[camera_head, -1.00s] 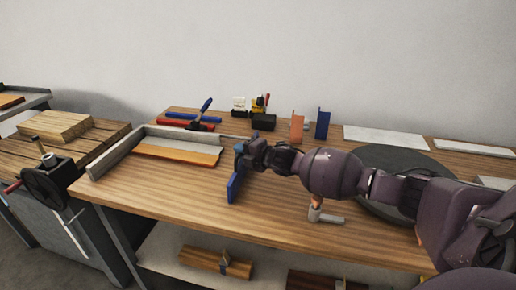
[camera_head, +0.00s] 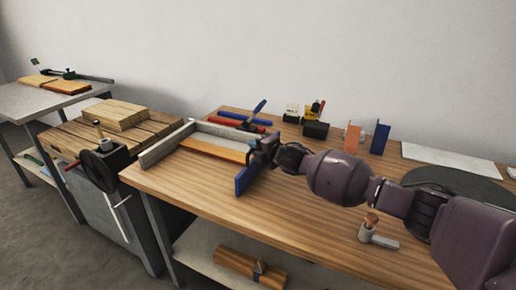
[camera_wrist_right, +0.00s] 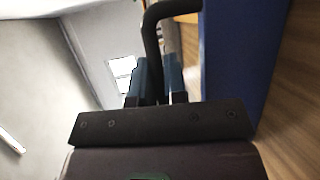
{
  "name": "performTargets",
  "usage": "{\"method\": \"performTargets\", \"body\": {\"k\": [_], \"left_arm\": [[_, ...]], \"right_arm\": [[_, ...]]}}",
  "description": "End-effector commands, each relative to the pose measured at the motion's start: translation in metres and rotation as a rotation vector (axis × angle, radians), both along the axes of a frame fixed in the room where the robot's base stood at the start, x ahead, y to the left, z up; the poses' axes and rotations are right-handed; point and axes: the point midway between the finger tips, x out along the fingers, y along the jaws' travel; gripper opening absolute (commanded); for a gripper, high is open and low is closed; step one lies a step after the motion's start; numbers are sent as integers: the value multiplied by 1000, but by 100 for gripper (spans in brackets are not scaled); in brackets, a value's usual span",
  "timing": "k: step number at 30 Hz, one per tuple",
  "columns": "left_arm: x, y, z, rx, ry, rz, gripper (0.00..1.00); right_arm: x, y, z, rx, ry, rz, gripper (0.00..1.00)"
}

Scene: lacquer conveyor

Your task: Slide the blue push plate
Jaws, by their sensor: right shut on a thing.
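The blue push plate (camera_head: 246,178) stands upright on edge on the wooden bench, just right of the orange-edged board (camera_head: 215,149). The plate's right-hand side is partly behind my right gripper. My right gripper (camera_head: 262,150) is shut on the plate's dark handle. In the right wrist view the dark curved handle (camera_wrist_right: 153,40) runs between the two bluish fingers, and the blue plate (camera_wrist_right: 238,50) fills the area to their right. From the head view I cannot tell whether the plate touches the board. My left gripper is not in view.
A grey L-shaped fence (camera_head: 165,146) bounds the board on the left and back. Blue and red bars (camera_head: 238,125) lie behind it. Orange (camera_head: 352,137) and blue (camera_head: 380,138) upright plates stand at the back. A small clamp-like piece (camera_head: 372,232) lies at front right.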

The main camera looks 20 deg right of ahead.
Motion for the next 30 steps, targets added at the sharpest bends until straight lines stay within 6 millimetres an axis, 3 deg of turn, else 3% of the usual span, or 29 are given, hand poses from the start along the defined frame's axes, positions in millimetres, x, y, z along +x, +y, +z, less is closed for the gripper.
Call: {"method": "performTargets", "body": {"k": [3,4,9,20,30], "left_arm": [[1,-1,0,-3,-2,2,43],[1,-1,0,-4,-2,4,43],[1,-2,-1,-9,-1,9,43],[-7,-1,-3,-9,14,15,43],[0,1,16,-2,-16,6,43]], "right_arm": [[0,1,0,1,0,1,0],[0,1,0,1,0,1,14],[0,0,0,1,0,1,37],[-5,-2,2,0,-1,0,37],[-47,-15,14,-1,-4,1,37]]}}
